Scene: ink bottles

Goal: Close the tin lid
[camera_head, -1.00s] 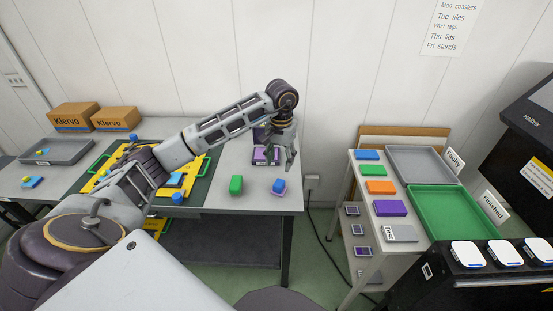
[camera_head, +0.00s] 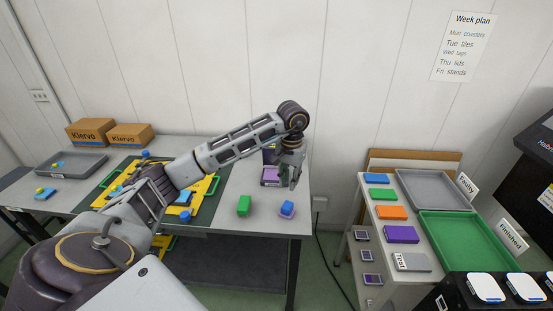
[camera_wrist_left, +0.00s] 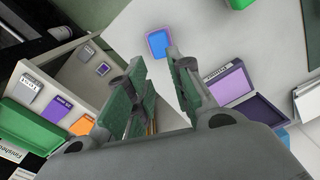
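The tin (camera_head: 270,176) stands near the right end of the left table, its light purple inside facing up. Its lid (camera_head: 269,156) stands open at the back, partly hidden by my gripper. In the left wrist view the tin (camera_wrist_left: 232,86) is right of the fingers, with a label on its rim, and the dark purple lid (camera_wrist_left: 266,112) is open beside it. My left gripper (camera_head: 290,182) is just right of the tin. Its fingers (camera_wrist_left: 160,90) are apart with nothing between them. My right gripper is not in view.
A green block (camera_head: 244,206) and a blue-topped purple piece (camera_head: 287,209) lie in front of the tin. A yellow and green fixture (camera_head: 203,190) is to the left. A gap separates this table from the right shelf, which holds a green tray (camera_head: 440,222).

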